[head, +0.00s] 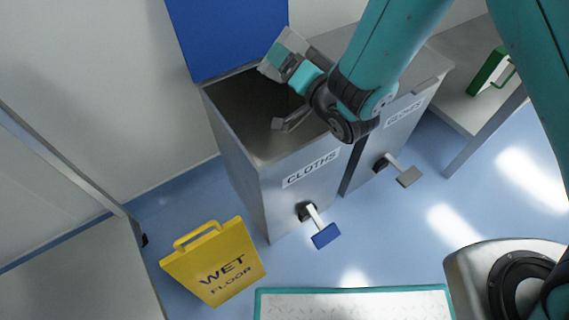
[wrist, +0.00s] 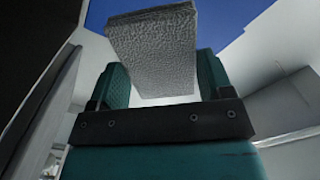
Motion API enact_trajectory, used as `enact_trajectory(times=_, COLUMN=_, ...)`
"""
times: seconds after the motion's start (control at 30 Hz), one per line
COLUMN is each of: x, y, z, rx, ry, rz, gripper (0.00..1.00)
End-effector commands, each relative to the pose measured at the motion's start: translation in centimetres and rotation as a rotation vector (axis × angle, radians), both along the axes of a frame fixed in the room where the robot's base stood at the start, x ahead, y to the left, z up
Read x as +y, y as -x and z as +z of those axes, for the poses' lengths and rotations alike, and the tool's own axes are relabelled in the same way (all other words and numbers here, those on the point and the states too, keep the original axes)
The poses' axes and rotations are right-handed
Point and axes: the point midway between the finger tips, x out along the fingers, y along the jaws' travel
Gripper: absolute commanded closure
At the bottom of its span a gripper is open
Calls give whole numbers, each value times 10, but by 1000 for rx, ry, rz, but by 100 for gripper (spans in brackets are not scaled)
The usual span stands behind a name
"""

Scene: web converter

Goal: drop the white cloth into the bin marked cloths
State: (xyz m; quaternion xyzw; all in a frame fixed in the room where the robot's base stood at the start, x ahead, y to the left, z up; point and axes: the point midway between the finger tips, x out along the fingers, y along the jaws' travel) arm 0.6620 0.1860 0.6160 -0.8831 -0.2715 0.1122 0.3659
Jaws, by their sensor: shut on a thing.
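The white cloth (head: 295,40) shows as a pale, folded block in the head view. It also shows in the wrist view, textured and greyish, between my two teal fingers (wrist: 155,50). My gripper (head: 293,65) is shut on it, above the rear part of the opening of the bin marked CLOTHS (head: 298,187). That bin is a grey metal box with its blue lid (head: 230,35) standing open at the back. Its inside is dark, and my wrist hides part of the opening.
A second grey bin (head: 405,115) with a label I cannot read well stands close on the right, its top closed. Blue and grey pedals (head: 325,235) stick out in front. A yellow wet floor sign (head: 215,262) stands front left. A table (head: 460,105) with a green object is at right.

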Motion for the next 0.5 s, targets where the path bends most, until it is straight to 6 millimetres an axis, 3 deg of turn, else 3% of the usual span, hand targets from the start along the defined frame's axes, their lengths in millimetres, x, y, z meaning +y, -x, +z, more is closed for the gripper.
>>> enact_trajectory(times=0.5, x=-1, y=0, z=-56, rx=1, ry=-1, rz=-1, gripper=49)
